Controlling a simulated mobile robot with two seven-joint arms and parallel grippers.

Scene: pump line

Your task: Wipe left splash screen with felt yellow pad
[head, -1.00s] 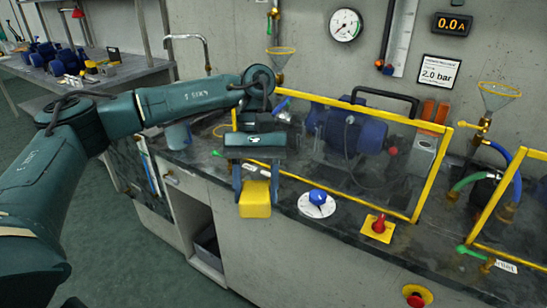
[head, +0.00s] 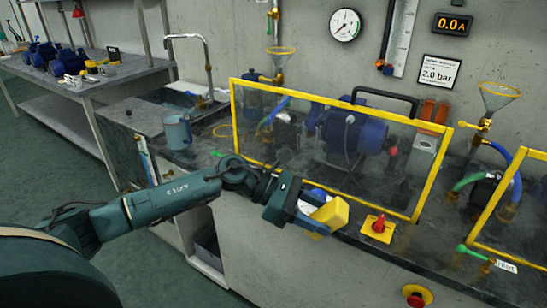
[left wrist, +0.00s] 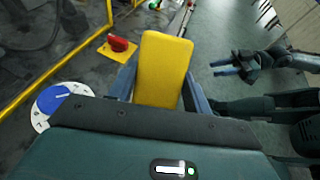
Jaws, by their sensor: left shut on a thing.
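The felt yellow pad (head: 331,214) is a block held between the blue fingers of my left gripper (head: 314,210), which is shut on it. In the left wrist view the pad (left wrist: 164,68) juts out beyond the fingers. The left splash screen (head: 340,104) is a clear panel in a yellow frame along the bench. The gripper and pad are in front of its lower part, apart from it as far as I can tell. My right gripper (left wrist: 226,67) shows small at the right of the left wrist view; how far its fingers are apart is unclear.
A red switch on a yellow plate (head: 378,228) and a blue knob on a white dial (left wrist: 55,98) are close to the pad. A motor (head: 350,135) stands behind the screen. A second yellow-framed screen (head: 498,205) is at the right.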

